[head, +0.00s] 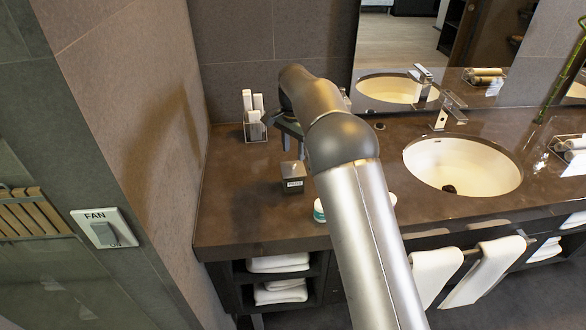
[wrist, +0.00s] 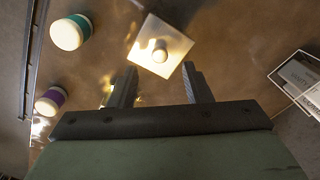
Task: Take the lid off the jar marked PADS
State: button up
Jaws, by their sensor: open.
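A dark square jar (head: 293,184) stands on the brown counter with a small pale label whose lettering is too small to read. Its square lid (wrist: 176,56) is on top, seen from above in the wrist view, with a round knob (wrist: 160,50) at its middle. My gripper (wrist: 159,68) is open and empty. Its two fingers point toward the lid, and the knob lies just beyond the fingertips, between their lines. In the head view my gripper (head: 289,130) is above and behind the jar, partly hidden by my arm.
A white tub with a teal band (head: 319,210) stands right of the jar; it also shows in the wrist view (wrist: 70,33) near a purple-banded tub (wrist: 50,100). A clear holder (head: 255,132) with white items stands at the back left. The sink (head: 463,165) is right.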

aim_at(293, 163)
jog(key=shift+s+a+f+p, duration=0.1)
jog(key=shift+f+p, duration=0.2)
jog(key=shift+f, duration=0.85)
jog(key=shift+s+a+f+p, duration=0.1)
jog(key=shift+f+p, duration=0.2)
jog(key=shift+f, duration=0.85)
grip_shut()
